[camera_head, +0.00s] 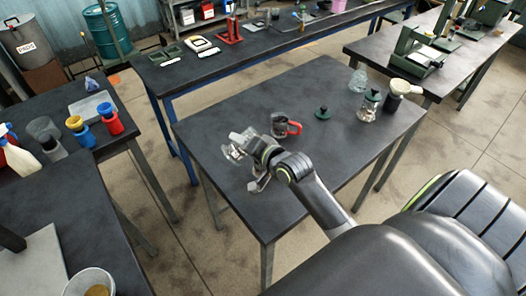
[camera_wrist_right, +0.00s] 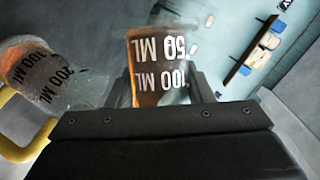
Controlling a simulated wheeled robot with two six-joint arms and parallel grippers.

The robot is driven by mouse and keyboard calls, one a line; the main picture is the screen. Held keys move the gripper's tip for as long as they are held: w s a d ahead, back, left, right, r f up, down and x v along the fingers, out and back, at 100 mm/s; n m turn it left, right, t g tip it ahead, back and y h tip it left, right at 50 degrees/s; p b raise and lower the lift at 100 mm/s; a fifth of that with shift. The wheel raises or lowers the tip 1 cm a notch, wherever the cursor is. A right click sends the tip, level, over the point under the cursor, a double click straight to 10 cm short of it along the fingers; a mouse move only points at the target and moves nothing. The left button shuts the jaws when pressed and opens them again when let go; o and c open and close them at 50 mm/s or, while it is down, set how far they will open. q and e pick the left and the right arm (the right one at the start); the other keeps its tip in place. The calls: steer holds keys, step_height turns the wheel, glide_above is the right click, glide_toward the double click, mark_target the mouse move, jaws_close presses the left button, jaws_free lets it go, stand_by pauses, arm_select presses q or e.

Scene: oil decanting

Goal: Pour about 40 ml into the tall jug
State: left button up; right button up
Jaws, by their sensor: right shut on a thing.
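My right gripper (camera_head: 243,146) is over the left part of the middle table, shut on a clear beaker (camera_head: 234,151). In the right wrist view the beaker (camera_wrist_right: 160,65) stands between the fingers (camera_wrist_right: 163,95). It reads 50 ML and 100 ML, upside down in the picture, and holds amber liquid. A clear jug (camera_wrist_right: 45,70) with a yellow handle and 100 ML and 200 ML marks is to its left, apart from it. A jug with a red handle (camera_head: 283,126) stands on the table beyond the gripper. I cannot tell which jug is the tall one. My left gripper is out of view.
A green lid (camera_head: 322,113) lies on the middle table (camera_head: 225,115). Glass vessels (camera_head: 367,106) and a dark bottle with a cream funnel (camera_head: 399,93) stand at its right end. Colored containers (camera_head: 110,118) are on the left table.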

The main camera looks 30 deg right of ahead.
steer(key=shift+a+r, duration=0.1)
steer(key=shift+r, duration=0.1)
stand_by(0.6)
steer(key=shift+a+r+m+y+b, duration=0.1)
steer(key=shift+a+m+y+b, duration=0.2)
steer(key=shift+b, duration=0.15)
steer(key=shift+a+b, duration=0.3)
steer(key=n+h+p, duration=0.1)
steer(key=p, duration=0.2)
steer(key=n+p, duration=0.1)
steer(key=p, duration=0.1)
steer(key=shift+a+n+g+h+p, duration=0.2)
steer(key=shift+n+g+h+p, duration=0.1)
steer(key=shift+n+h+p, duration=0.1)
steer(key=shift+f, duration=0.2)
steer(key=shift+a+f+n+h+p, duration=0.1)
steer(key=shift+f+n+h+p, duration=0.15)
steer(key=shift+n+h+p, duration=0.3)
steer(key=shift+a+f+n+h, duration=0.3)
steer(key=shift+f+n+h, duration=0.15)
steer(key=shift+n, duration=0.2)
steer(key=shift+w+f, duration=0.1)
